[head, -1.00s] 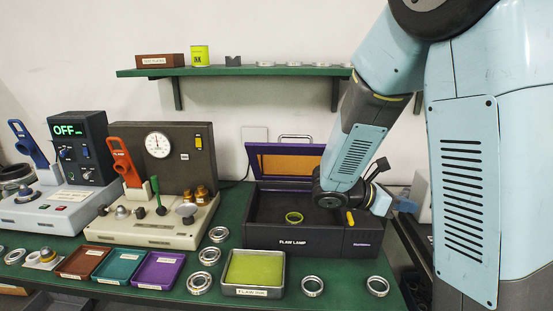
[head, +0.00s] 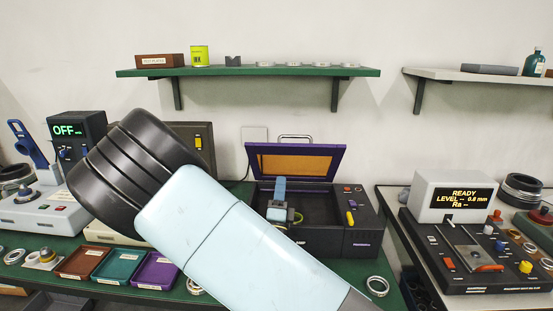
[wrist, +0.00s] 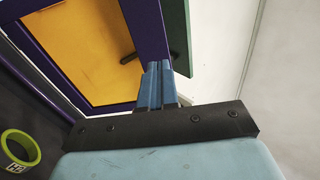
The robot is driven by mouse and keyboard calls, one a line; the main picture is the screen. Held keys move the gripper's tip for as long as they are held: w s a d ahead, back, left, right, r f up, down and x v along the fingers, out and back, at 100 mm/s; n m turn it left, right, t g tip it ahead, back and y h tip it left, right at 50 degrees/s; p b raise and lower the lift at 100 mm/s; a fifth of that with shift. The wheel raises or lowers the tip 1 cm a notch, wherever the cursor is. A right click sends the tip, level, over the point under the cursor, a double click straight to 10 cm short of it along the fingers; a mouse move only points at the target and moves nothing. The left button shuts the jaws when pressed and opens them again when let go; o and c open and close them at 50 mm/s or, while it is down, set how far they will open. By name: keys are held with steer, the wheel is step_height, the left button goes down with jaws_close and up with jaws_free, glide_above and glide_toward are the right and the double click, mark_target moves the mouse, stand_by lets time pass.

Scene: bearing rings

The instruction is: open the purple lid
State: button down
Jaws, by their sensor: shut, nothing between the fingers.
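The purple lid (head: 318,149) of the black lamp box stands raised and tilted back in the head view, its orange inner panel (head: 295,165) facing out. In the wrist view the lid's purple frame (wrist: 152,30) and orange panel (wrist: 85,50) fill the upper left. My gripper (wrist: 160,68) is shut and empty, its blue fingertips close to the frame's lower right part. I cannot tell whether they touch it. In the head view my gripper (head: 280,183) shows small in front of the lid, above the open box (head: 333,242).
A yellow-green ring (wrist: 20,150) lies in the box at the lower left of the wrist view. A green shelf (head: 250,72) hangs above the lid. My arm hides part of the bench left of the box. A gauge unit (head: 455,197) stands on the right.

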mark_target(276, 148)
steer(key=w+r, duration=0.2)
steer(key=w+a+r+n+y, duration=0.1)
steer(key=w+r, duration=0.1)
steer(key=w, duration=0.1)
steer(key=w+r+n+y, duration=0.1)
steer(key=w+r, duration=0.1)
steer(key=shift+w+a, duration=0.15)
steer(key=shift+a, duration=0.1)
stand_by(0.3)
